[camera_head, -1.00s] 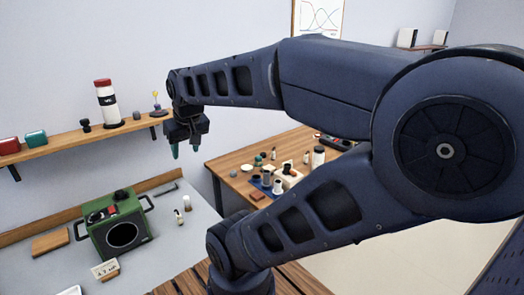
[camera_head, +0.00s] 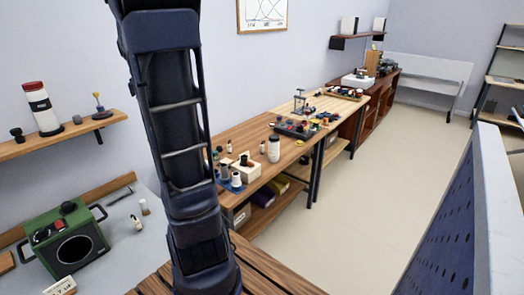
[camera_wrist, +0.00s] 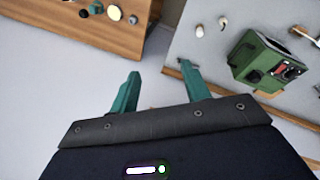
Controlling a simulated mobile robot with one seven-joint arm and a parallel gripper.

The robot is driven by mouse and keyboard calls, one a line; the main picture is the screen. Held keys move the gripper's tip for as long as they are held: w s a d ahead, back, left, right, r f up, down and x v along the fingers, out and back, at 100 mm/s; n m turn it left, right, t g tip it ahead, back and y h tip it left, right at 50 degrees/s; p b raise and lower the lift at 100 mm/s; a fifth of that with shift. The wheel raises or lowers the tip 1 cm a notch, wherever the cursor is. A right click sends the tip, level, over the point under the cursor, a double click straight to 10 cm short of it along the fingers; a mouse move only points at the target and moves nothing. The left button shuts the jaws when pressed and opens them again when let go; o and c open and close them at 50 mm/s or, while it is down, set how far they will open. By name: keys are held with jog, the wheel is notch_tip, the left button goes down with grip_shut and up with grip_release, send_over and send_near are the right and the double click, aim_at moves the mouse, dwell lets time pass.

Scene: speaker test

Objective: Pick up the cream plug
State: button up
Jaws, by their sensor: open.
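In the wrist view my gripper (camera_wrist: 158,68) has its two teal fingers wide apart with nothing between them. It is out of sight in the head view, where my arm rises past the top edge. A round cream piece (camera_wrist: 114,13) lies on the wooden table at the top left of the wrist view, beyond the fingers and apart from them. I cannot tell whether it is the cream plug. In the head view a cream block (camera_head: 245,168) with dark pieces on it stands on the wooden table. No plug is clear there.
A green device (camera_head: 66,238) stands on the grey bench at left, also in the wrist view (camera_wrist: 262,62). A white bottle (camera_head: 273,149) stands near the cream block. A shelf (camera_head: 70,132) holds a red-capped bottle (camera_head: 40,110). Floor is open at right.

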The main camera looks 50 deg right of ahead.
jog(key=w+d+f+n+g, duration=0.1)
jog(key=w+d+f+n, duration=0.2)
jog(key=d, duration=0.7)
jog(key=w+d+f+n, duration=0.1)
jog(key=w+d+f, duration=0.3)
jog(key=d, duration=0.6)
jog(key=w+d+f+n+g, duration=0.15)
jog(key=d+f, duration=0.35)
jog(key=d, duration=0.6)
jog(key=n+y, duration=0.2)
jog(key=n, duration=0.3)
send_near(263, 147)
jog(key=shift+w+d+f+m, duration=0.25)
jog(key=shift+w+d+f, duration=0.05)
jog(key=shift+w+d, duration=0.15)
jog(key=shift+f, duration=5.4)
grip_shut()
jog(key=shift+r, duration=0.1)
notch_tip(263, 147, up, 20)
